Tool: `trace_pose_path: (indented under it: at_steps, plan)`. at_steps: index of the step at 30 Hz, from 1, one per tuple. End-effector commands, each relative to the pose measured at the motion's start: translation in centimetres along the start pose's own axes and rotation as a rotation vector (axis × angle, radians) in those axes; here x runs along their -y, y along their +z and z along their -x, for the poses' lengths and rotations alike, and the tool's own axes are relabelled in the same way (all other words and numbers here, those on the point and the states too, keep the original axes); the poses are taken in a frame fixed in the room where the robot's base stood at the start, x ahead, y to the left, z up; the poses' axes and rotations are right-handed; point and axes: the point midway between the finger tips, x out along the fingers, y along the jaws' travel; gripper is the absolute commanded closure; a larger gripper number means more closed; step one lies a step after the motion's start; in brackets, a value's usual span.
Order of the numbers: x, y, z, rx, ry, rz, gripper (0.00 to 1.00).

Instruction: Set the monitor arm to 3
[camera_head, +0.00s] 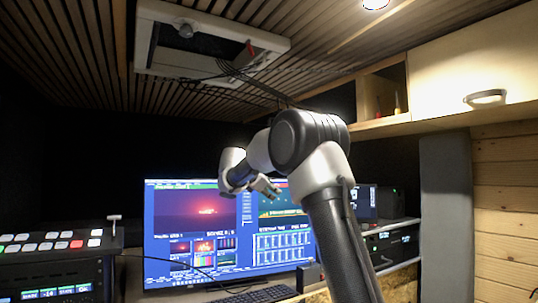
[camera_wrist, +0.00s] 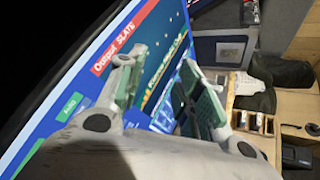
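A large lit monitor (camera_head: 190,262) stands on the desk in the head view, behind my arm. No monitor arm or numbered setting can be made out; whatever holds the screen is hidden. My gripper (camera_head: 264,188) is in front of the monitor's upper right part, pointing right. In the wrist view my gripper (camera_wrist: 160,68) shows two fingers with green pads, spread apart with nothing between them. Behind them the monitor screen (camera_wrist: 75,85) appears tilted, with a red "Output SLATE" label. Whether my gripper touches the screen cannot be told.
A switcher panel (camera_head: 55,245) with lit buttons stands at the left. A keyboard (camera_head: 262,295) lies before the monitor. Rack equipment (camera_head: 392,243) is at the right, beside a grey panel (camera_head: 445,215). A cabinet (camera_head: 475,75) hangs at the upper right.

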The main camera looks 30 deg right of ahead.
Motion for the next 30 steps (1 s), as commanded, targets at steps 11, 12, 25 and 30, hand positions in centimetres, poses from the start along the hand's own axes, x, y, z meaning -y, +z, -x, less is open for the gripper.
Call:
trace_pose_path:
  at_steps: [11, 12, 25, 30]
  plan:
    - [-11.9, 7.8, 5.6, 0.367, 0.218, 0.664, 0.65]
    - [-12.0, 7.9, 5.4, 0.369, 0.216, 0.675, 0.65]
    - [-13.8, 9.5, -0.5, 0.368, 0.212, 0.679, 0.65]
    - [-14.2, 9.8, -1.4, 0.367, 0.215, 0.679, 0.65]
